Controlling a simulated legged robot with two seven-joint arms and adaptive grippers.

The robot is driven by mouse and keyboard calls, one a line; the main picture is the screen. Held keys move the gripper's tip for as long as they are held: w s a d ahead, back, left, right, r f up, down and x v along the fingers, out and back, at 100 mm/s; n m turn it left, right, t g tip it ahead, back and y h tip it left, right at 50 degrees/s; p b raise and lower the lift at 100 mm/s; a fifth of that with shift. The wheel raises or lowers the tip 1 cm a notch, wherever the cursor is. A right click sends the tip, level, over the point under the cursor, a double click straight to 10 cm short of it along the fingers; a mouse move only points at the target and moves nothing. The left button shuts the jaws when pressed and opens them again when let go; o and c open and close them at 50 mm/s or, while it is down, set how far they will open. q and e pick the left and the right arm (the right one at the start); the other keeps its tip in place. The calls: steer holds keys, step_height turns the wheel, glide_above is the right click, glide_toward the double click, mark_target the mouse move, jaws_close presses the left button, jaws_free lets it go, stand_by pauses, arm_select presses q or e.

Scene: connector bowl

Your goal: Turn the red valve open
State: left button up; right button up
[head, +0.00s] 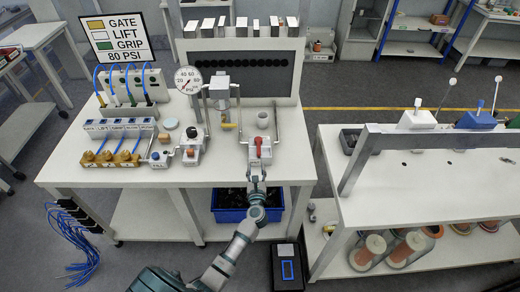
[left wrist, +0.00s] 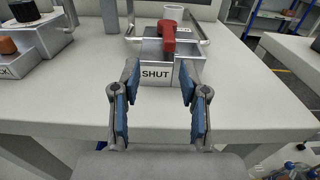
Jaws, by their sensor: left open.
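The red valve (head: 258,143) is a small red handle on a grey metal block at the front right of the white workbench. In the left wrist view the red valve (left wrist: 168,36) stands upright on the block (left wrist: 155,74), which carries the word SHUT on its front face and again on top behind the handle. My left gripper (head: 257,178) is just in front of the block. In the left wrist view its two blue-padded fingers (left wrist: 158,88) are spread apart with nothing between them, short of the red handle. My right gripper is not in view.
A pressure gauge (head: 188,80) and a metal frame stand left of the valve. A white cup (head: 263,119) sits behind it. Brass fittings (head: 107,158) line the bench's left front. A blue bin (head: 228,213) is below the bench. A second white table (head: 430,190) stands right.

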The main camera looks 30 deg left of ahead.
mark_target(260, 155)
arm_select(q)
steer(key=w+a, duration=0.1)
steer(key=w, duration=0.5)
steer(key=w+a+b, duration=0.1)
steer(key=w, duration=0.2)
steer(key=shift+w+a+r, duration=0.1)
steer(key=shift+a+r, duration=0.25)
steer(key=shift+r, duration=0.05)
steer(key=shift+w+a+f, duration=0.15)
steer(key=shift+w+a, duration=0.25)
steer(key=shift+a, duration=0.35)
steer(key=shift+a+f, duration=0.1)
steer(key=shift+a, duration=0.25)
steer(key=shift+a+f, duration=0.1)
steer(key=shift+a, duration=0.3)
steer(key=shift+d, duration=0.1)
steer(key=c, duration=0.3)
steer(key=shift+d, duration=0.25)
steer(key=c, duration=0.4)
steer(key=shift+w+d, duration=0.1)
steer(key=shift+d, duration=0.15)
jaws_close()
steer(key=shift+d, duration=0.15)
steer(key=shift+a, duration=0.25)
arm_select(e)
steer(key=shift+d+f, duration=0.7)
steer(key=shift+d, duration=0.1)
